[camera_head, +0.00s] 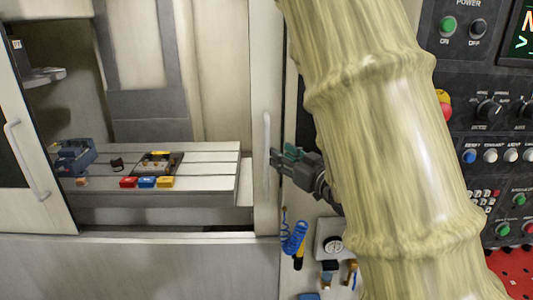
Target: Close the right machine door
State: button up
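The machine's right door (263,80) is a narrow pale panel edge-on at the right side of the opening, with a vertical light handle (266,150). My gripper (277,165) is right at the handle, on its right side in the picture. I cannot tell whether it touches or holds the handle, and its fingers are too small to judge. The left door (35,150) stands at the left with its own handle (26,160). The opening between the doors shows the machine inside.
A control panel (490,120) is at the right. My arm covers much of the right.

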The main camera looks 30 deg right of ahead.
aim_at(268, 146)
jog(key=w+p, duration=0.1)
jog(key=w, duration=0.2)
jog(key=w+p, duration=0.2)
jog(key=w, duration=0.1)
jog(key=shift+w+a+r, duration=0.15)
jog(key=shift+w, duration=0.95)
grip_shut()
